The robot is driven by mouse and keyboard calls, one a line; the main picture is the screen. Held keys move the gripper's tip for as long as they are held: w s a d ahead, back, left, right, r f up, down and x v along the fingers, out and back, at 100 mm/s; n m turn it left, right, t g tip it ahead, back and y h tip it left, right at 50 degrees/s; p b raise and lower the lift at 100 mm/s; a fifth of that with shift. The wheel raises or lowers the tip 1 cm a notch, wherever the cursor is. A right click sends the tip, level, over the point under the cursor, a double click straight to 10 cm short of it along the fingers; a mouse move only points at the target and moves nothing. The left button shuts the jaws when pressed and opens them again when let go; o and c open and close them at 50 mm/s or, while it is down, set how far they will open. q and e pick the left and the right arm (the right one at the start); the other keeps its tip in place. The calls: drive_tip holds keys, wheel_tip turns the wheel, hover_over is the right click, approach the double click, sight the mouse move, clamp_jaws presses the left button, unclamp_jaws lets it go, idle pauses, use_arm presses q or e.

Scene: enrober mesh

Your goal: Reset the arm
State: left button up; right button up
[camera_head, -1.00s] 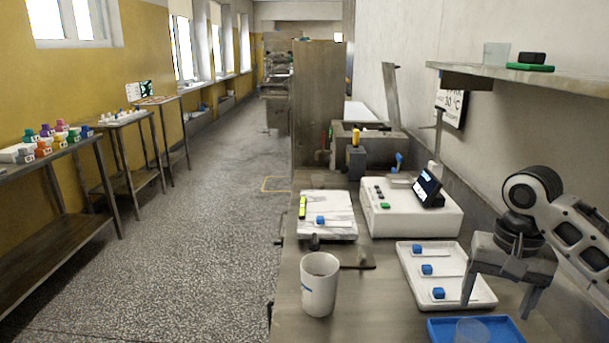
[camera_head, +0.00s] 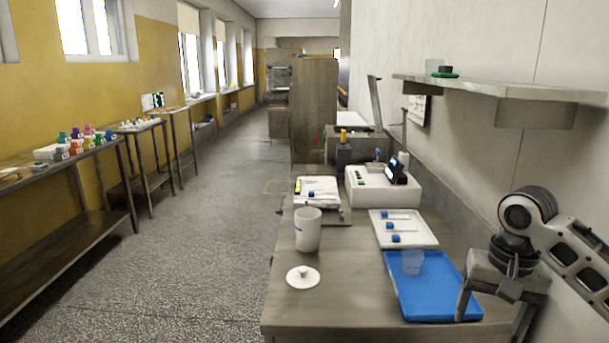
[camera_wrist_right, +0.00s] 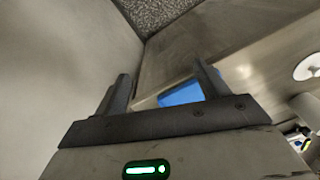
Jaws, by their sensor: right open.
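My right gripper (camera_head: 493,308) hangs at the right of the head view with its fingers pointing down, spread apart and empty. It is at the right edge of the blue tray (camera_head: 434,305), and one finger overlaps the tray's near right corner in the picture. Whether it touches the tray cannot be told. In the right wrist view the two open fingers (camera_wrist_right: 163,85) show nothing between them but worktop and part of the blue tray (camera_wrist_right: 182,94) beyond. My left gripper is not in view.
A clear cup (camera_head: 412,262) stands on the blue tray. A white tray (camera_head: 416,236) with blue-handled tools lies behind. A wall shelf (camera_head: 490,86) juts out above. The floor left is clear.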

drive_tip(key=s+a+f+n+t+y, duration=0.1)
drive_tip(key=a+f+n+t, duration=0.1)
drive_tip(key=a+f, duration=0.65)
drive_tip(key=a+f+n+t+y, duration=0.2)
drive_tip(key=a+f, duration=0.3)
drive_tip(key=f, duration=0.7)
drive_tip(key=s+a+f+n+t, duration=0.2)
drive_tip(key=s, duration=0.5)
drive_tip(key=s+a+f+n+t, duration=0.1)
drive_tip(key=s+a+f+t, duration=0.1)
drive_tip(key=s, duration=0.4)
drive_tip(key=shift+s+a+f+n+t+h, duration=0.3)
drive_tip(key=shift+s+f+n+t, duration=0.1)
drive_tip(key=shift+f+t, duration=0.4)
